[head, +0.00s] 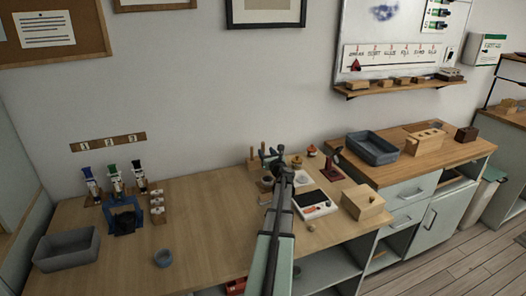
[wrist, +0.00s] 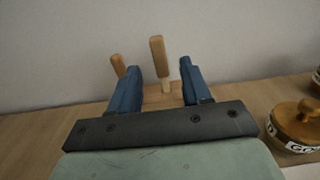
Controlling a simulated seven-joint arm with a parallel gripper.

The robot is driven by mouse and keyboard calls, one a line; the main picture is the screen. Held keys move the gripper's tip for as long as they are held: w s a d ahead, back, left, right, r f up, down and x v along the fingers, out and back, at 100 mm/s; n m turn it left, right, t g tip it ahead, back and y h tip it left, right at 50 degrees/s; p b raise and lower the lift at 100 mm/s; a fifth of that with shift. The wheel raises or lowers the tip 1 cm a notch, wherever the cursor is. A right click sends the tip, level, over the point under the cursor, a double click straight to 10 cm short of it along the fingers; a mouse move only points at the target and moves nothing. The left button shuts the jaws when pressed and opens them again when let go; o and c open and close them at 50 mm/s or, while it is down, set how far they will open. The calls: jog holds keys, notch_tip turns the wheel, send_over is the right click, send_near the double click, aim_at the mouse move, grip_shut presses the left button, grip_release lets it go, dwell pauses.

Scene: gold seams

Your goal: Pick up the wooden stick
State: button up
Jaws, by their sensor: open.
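A wooden stick (wrist: 157,52) stands upright in a wooden block (wrist: 174,93) near the wall. In the wrist view it shows between my two blue fingers, apart from both. A second wooden stick (wrist: 118,63) stands to its left, its lower part hidden behind the left finger. My gripper (wrist: 159,68) is open and empty. In the head view my gripper (head: 269,154) is at the back of the wooden table, beside the block (head: 254,166) with its sticks (head: 251,153). My arm hides part of this area. How near the fingertips are to the stick in depth is hard to tell.
A jar with a wooden lid (wrist: 302,118) stands right of my gripper. The table's middle is clear.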

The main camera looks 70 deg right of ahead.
aim_at(264, 149)
jog(key=x, duration=0.5)
jog(key=shift+d, duration=0.15)
jog(key=shift+c, duration=0.4)
grip_shut()
